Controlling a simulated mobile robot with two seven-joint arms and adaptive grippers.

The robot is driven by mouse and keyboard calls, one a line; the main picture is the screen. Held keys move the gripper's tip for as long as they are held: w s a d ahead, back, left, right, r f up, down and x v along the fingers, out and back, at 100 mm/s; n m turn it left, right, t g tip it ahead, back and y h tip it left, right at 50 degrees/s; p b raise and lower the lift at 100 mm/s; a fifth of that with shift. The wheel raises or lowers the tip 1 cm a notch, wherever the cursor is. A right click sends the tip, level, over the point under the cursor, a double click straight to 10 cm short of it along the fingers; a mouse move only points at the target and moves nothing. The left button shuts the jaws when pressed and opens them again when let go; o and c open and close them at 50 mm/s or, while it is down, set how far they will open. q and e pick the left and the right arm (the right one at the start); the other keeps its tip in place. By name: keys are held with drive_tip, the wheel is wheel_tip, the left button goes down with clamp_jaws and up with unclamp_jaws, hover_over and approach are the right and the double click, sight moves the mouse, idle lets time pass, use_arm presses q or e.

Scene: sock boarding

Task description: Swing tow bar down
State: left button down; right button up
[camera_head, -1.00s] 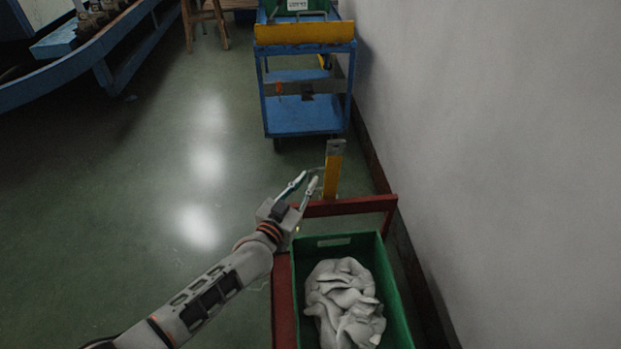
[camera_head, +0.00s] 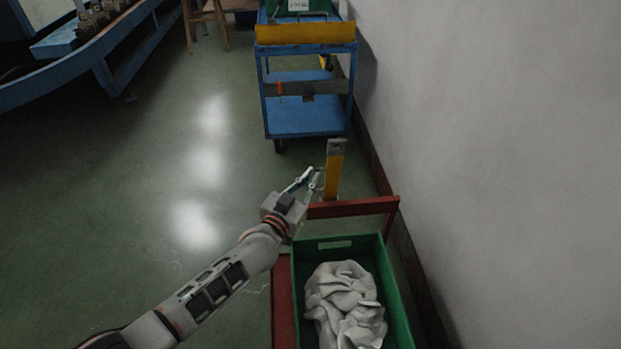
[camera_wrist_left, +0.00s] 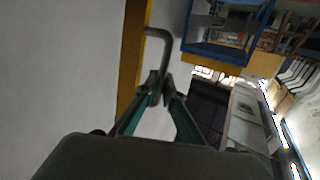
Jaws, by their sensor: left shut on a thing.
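The yellow tow bar (camera_head: 334,174) stands upright at the front of the red cart frame (camera_head: 352,207), with a grey plate at its top. In the left wrist view the yellow bar (camera_wrist_left: 131,60) runs up the picture, with a bent grey handle (camera_wrist_left: 150,36) at its side. My left gripper (camera_head: 312,176) is beside the bar. In the wrist view its fingers (camera_wrist_left: 163,86) are closed together on the lower end of the grey handle. My right gripper is out of view.
A green crate (camera_head: 384,250) with crumpled grey-white cloth (camera_head: 343,300) sits on the red cart. A blue trolley (camera_head: 304,118) with a yellow front panel (camera_head: 305,33) stands ahead. A grey wall (camera_head: 490,140) is close on the right. Open green floor (camera_head: 150,210) lies to the left.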

use_arm(q)
drive_tip(key=w+a+f+n+g+p, duration=0.1)
drive_tip(key=w+n+g, duration=0.2)
drive_tip(key=w+g, duration=0.2)
drive_tip(key=shift+w+a+f+g+y+p, duration=0.25)
drive_tip(key=shift+w+a+g+y+p, duration=0.15)
drive_tip(key=shift+w, duration=1)
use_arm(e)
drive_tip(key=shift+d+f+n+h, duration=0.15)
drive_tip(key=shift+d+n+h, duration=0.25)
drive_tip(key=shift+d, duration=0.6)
use_arm(q)
drive_tip(key=c, duration=2.4)
unclamp_jaws()
drive_tip(key=shift+c, duration=0.2)
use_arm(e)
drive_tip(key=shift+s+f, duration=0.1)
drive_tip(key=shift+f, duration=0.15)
use_arm(q)
drive_tip(key=shift+r, duration=0.2)
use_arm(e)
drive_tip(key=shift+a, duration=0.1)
use_arm(q)
drive_tip(key=shift+s, duration=0.1)
drive_tip(key=v, duration=1.1)
drive_tip(key=shift+s+a, duration=0.15)
drive_tip(key=shift+s, duration=0.15)
